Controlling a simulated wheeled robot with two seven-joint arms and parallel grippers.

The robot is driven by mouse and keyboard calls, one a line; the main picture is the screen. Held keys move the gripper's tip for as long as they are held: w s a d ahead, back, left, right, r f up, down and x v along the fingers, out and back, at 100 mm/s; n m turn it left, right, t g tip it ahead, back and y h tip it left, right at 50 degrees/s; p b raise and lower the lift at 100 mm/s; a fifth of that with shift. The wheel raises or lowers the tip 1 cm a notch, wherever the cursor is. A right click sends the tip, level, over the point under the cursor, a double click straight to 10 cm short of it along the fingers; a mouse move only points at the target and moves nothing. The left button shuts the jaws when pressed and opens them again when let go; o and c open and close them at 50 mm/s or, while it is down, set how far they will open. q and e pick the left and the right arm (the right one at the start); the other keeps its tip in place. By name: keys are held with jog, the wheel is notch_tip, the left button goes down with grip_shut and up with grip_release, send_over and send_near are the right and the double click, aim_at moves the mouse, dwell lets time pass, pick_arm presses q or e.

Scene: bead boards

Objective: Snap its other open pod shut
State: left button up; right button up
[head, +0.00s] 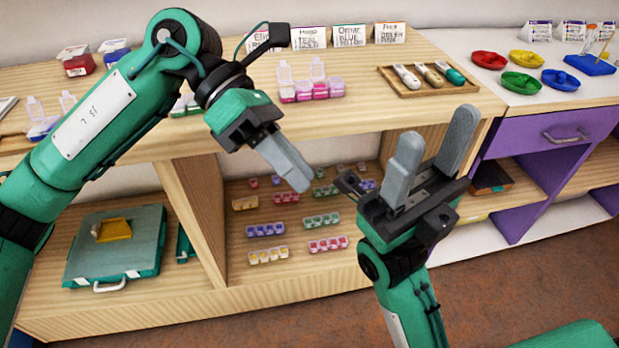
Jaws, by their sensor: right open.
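A strip of pink and purple pods (304,91) stands on the wooden counter. Two of its clear lids stand up open: the left pod's lid (285,73) and a lid right of the middle (317,69). Its other pods, including the right end one (336,87), look shut. My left gripper (300,180) is in front of and below the strip, apart from it, pointing down and right. Its fingers overlap in this view, so I cannot tell its opening. My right gripper (436,133) is open and empty, fingers up, in front of the counter's right part.
A tray with several tools (418,94) lies right of the strip. Name cards (350,36) stand behind. A blue-based pod strip (45,126) with raised lids is at left; a green one (184,105) is partly hidden by my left arm. Coloured bowls (522,83) stand at right.

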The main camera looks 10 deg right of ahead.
pick_arm(q)
jog(key=shift+s+d+f+n+g+h, duration=0.1)
jog(key=shift+s+d+g+h, duration=0.15)
jog(key=shift+s+g+h, duration=0.25)
jog(key=shift+s+d+r+n+g+h, duration=0.1)
jog(key=shift+s+d+g+h, duration=0.2)
jog(key=shift+s+g, duration=0.2)
jog(key=shift+s+d+f+n+g+h, duration=0.1)
jog(key=shift+s+d+g+h, duration=0.1)
jog(key=shift+s+g+h, duration=0.3)
